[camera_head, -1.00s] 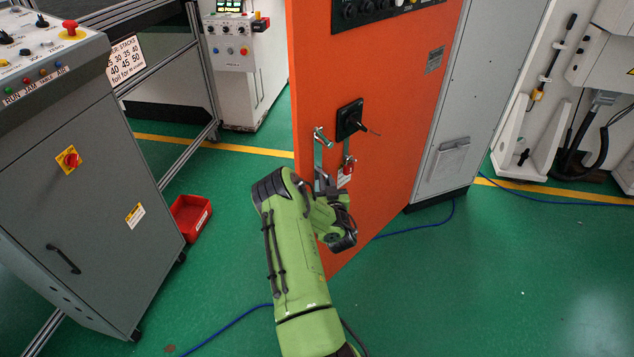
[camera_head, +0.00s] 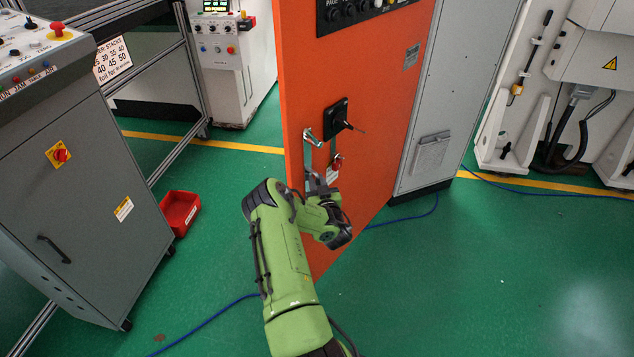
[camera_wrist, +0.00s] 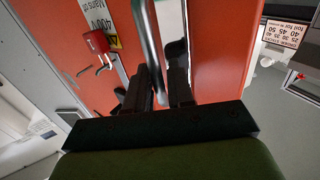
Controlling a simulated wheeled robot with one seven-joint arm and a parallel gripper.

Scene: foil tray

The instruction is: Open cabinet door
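The cabinet (camera_head: 300,90) is a tall orange box. A silver vertical bar handle (camera_head: 308,150) is near the left edge of its front face. My gripper (camera_head: 318,182) is at the lower part of this handle. In the wrist view the handle (camera_wrist: 151,40) runs down between the two dark fingers of my gripper (camera_wrist: 160,88), which look closed around it. A black rotary latch (camera_head: 337,118) and a red padlock (camera_head: 334,169) with a tag are just right of the handle. The padlock (camera_wrist: 97,41) also shows in the wrist view. I cannot tell whether the door is ajar.
A grey control cabinet (camera_head: 90,180) stands at the left, with a red bin (camera_head: 180,213) on the floor beside it. A grey cabinet (camera_head: 455,90) adjoins the orange one at the right.

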